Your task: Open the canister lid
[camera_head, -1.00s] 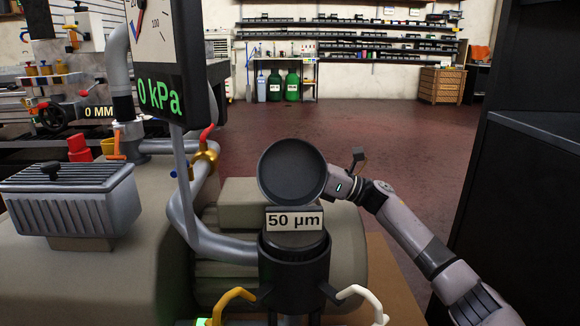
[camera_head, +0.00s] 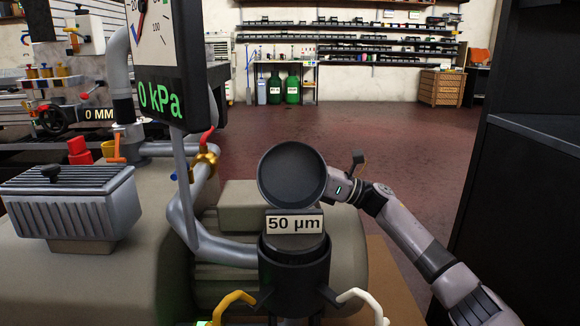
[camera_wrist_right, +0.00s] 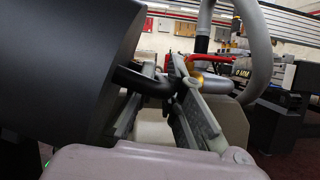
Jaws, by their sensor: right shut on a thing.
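The dark round lid (camera_head: 292,174) stands tilted up, its hollow inner face toward me. It is above and apart from the black canister (camera_head: 295,284). A "50 µm" label plate (camera_head: 295,223) is between lid and canister at the canister's top. My right gripper reaches in from the right, its fingers hidden behind the lid in the head view. In the right wrist view my right gripper (camera_wrist_right: 168,82) is shut on the lid's black handle (camera_wrist_right: 145,81), beside the big dark lid (camera_wrist_right: 60,70). My left gripper is not in view.
A yellow clamp arm (camera_head: 235,299) and a white one (camera_head: 362,302) stick out beside the canister. A grey pipe (camera_head: 217,247) and a gauge (camera_head: 160,55) reading 0 kPa stand to the left. A dark cabinet (camera_head: 535,200) rises at right. Open floor lies behind.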

